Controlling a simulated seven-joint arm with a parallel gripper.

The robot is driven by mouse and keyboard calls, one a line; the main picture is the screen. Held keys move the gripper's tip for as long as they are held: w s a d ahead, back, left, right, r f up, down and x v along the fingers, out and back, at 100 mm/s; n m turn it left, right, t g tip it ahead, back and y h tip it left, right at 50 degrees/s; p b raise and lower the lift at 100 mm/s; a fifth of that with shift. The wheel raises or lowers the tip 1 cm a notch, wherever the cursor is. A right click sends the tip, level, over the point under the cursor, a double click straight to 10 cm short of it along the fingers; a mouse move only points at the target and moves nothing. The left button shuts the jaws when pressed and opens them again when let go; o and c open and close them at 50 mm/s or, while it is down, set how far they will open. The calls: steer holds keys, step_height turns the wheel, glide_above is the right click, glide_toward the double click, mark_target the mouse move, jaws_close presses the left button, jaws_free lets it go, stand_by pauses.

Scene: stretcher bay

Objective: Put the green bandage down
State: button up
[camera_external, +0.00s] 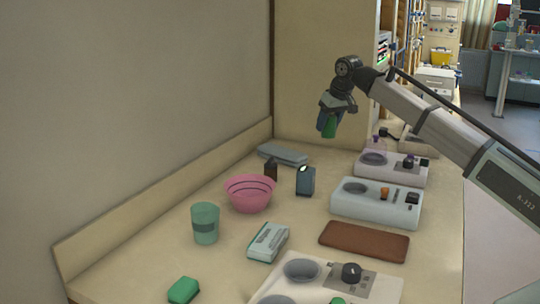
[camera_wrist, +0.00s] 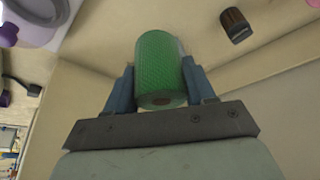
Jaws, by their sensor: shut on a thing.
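The green bandage (camera_wrist: 160,68) is a textured roll between the two blue fingers of my gripper (camera_wrist: 158,88) in the wrist view. My gripper (camera_external: 328,123) is shut on it. In the external view the green bandage (camera_external: 329,128) hangs under the fingers, held in the air above the far part of the counter (camera_external: 215,268). Its underside is not clearly visible.
A pink bowl (camera_external: 250,194), green cup (camera_external: 205,224), dark bottle (camera_external: 271,170), blue-grey device (camera_external: 305,181), folded grey cloth (camera_external: 283,155) and white box (camera_external: 268,242) stand on the counter. A brown pad (camera_external: 364,241) and white units (camera_external: 377,203) line the right. A green block (camera_external: 184,290) lies in front.

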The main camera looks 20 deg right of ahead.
steer(key=s+a+n+g+y, duration=0.1)
steer(key=s+a+n, duration=0.3)
steer(key=s+a, duration=0.9)
steer(key=s+a+n+g+y, duration=0.1)
steer(key=s+a+n, duration=0.2)
steer(key=s+a, duration=1)
steer(key=s+a+n+g+y, duration=0.1)
steer(key=s+a+n, duration=0.45)
steer(key=a, duration=1.35)
steer(key=shift+m, duration=0.75)
steer(key=shift+s+a+f, duration=0.1)
steer(key=shift+s+f, duration=0.3)
steer(key=shift+f, duration=2.1)
steer(key=shift+s+a+f, duration=0.15)
steer(key=shift+s+f, duration=0.25)
steer(key=shift+f, duration=2.15)
steer(key=shift+s+a+f, duration=0.1)
steer(key=shift+s+f, duration=0.3)
steer(key=shift+f, duration=2.1)
steer(key=shift+f, duration=0.1)
steer(key=o, duration=1.1)
steer(key=shift+c, duration=0.2)
